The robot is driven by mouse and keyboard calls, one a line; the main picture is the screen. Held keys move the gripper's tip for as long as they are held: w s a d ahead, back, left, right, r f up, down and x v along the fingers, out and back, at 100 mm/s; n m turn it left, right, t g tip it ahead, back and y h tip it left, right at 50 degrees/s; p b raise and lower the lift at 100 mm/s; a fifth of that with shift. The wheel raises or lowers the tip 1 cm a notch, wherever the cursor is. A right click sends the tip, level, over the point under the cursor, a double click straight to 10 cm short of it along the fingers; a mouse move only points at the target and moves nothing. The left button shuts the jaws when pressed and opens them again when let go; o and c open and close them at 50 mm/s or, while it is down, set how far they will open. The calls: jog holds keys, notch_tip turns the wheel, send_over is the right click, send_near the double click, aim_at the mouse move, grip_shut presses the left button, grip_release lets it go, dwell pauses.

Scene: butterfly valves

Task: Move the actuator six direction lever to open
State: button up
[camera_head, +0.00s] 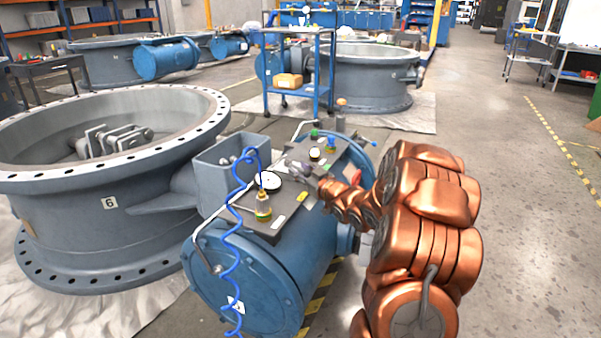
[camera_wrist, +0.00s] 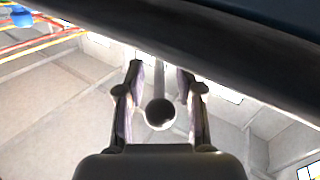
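The large grey valve (camera_head: 90,240) with the label "6" stands at the left. Its blue actuator (camera_head: 270,275) is attached on its right and carries a dark panel (camera_head: 262,226) with gauges and fittings. My gripper (camera_head: 299,171) reaches over this panel from the right; its tips are small and hard to make out there. In the wrist view, my gripper (camera_wrist: 161,100) is open. A grey round knob (camera_wrist: 160,113), with a rod running up behind it, sits between the two fingers, with a visible gap on each side. I cannot tell the lever's position in the head view.
A coiled blue hose (camera_head: 235,235) and a bent grey pipe (camera_head: 228,222) run in front of the panel. A blue cart (camera_head: 325,75) and another grey-blue valve (camera_head: 370,82) stand behind. The floor (camera_head: 500,170) at the right is clear.

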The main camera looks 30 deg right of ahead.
grip_shut()
dwell(0.3)
dwell(0.5)
